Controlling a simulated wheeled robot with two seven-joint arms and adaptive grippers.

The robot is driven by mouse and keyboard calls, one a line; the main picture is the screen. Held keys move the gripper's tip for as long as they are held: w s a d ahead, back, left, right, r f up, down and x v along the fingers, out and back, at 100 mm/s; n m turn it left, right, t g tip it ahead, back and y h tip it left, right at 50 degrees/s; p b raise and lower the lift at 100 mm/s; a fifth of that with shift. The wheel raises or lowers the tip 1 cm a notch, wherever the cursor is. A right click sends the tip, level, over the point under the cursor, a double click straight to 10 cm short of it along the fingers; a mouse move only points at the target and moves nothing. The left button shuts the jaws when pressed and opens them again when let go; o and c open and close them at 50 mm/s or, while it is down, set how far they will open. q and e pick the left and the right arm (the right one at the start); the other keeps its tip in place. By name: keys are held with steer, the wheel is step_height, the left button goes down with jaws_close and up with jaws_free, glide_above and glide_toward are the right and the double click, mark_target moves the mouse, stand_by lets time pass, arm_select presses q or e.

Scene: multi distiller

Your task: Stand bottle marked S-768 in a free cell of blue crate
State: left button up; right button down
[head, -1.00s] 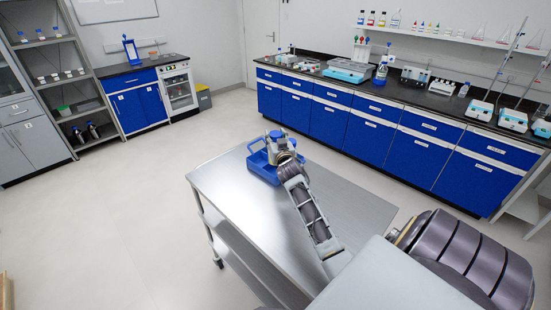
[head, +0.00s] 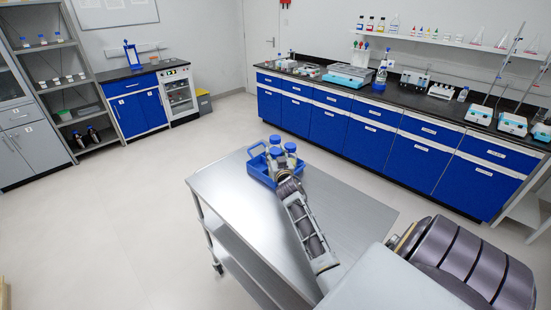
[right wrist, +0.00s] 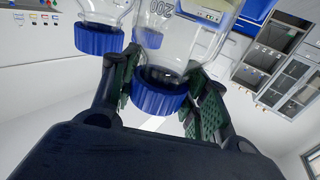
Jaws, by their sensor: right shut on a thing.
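The blue crate (head: 253,164) stands on the far end of the metal cart. Several clear bottles with blue caps show in or over it, one at the back (head: 274,140) and one at the front left (head: 275,153). My right gripper (head: 288,174) is at the crate's near right side. In the right wrist view its fingers are shut on a clear bottle (right wrist: 185,45) near its blue cap. This seems to be the rightmost bottle in the head view (head: 291,160). A second bottle (right wrist: 100,38) is beside it. The S-768 mark is not readable. The held bottle's base is hidden. My left gripper is out of view.
The metal cart top (head: 235,200) is bare around the crate. A long blue bench (head: 400,140) with instruments runs along the back wall. A shelf rack (head: 60,90) stands at the left. The floor between is clear.

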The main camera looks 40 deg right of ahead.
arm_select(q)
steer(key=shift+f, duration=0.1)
arm_select(e)
steer(key=shift+f, duration=0.65)
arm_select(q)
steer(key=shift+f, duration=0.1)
arm_select(e)
steer(key=shift+f, duration=0.1)
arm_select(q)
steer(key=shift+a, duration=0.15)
arm_select(e)
steer(key=c, duration=0.7)
jaws_free()
steer(key=shift+c, duration=0.2)
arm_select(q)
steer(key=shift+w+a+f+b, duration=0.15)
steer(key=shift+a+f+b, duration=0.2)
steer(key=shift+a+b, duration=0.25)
arm_select(e)
steer(key=v, duration=1.2)
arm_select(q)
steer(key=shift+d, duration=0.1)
arm_select(e)
steer(key=shift+a, duration=0.1)
